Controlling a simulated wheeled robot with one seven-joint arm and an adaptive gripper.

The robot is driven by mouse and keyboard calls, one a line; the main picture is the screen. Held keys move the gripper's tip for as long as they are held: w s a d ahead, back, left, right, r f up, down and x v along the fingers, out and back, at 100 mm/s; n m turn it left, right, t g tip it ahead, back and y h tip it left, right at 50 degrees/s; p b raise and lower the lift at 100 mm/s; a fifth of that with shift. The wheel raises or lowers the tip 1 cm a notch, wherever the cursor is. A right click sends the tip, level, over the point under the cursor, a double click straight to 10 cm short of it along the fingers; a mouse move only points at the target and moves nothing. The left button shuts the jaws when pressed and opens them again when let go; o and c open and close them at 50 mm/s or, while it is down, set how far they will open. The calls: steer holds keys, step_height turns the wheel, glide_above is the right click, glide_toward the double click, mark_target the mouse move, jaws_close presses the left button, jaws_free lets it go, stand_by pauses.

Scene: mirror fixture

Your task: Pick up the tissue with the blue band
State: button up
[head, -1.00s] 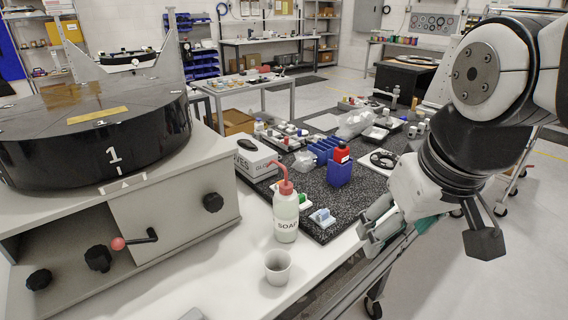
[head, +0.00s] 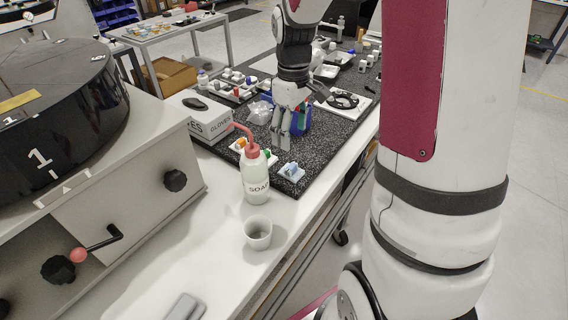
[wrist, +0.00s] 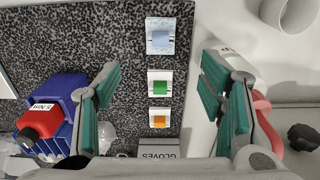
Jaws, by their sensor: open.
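The tissue with the blue band (wrist: 160,36) is a small white packet with a pale blue square, lying on the speckled black mat. In the head view the blue-band tissue (head: 291,171) lies near the mat's front corner. In the wrist view a tissue with a green band (wrist: 160,83) and one with an orange band (wrist: 159,118) lie in line below it. My gripper (head: 281,140) is above the mat, open and empty. In the wrist view its teal-padded fingers (wrist: 160,92) stand wide apart on either side of the row, with the blue-band tissue beyond their tips.
The soap bottle (head: 256,184) with its red spout stands close beside the tissues. A cup (head: 258,234) is in front of it. A gloves box (head: 201,121) is behind left.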

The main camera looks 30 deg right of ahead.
mark_target(292, 166)
step_height(292, 166, down, 12)
steer(key=shift+s+r+p, duration=0.1)
steer(key=shift+s+p, duration=0.05)
steer(key=shift+p, duration=0.25)
steer(key=c, duration=0.8)
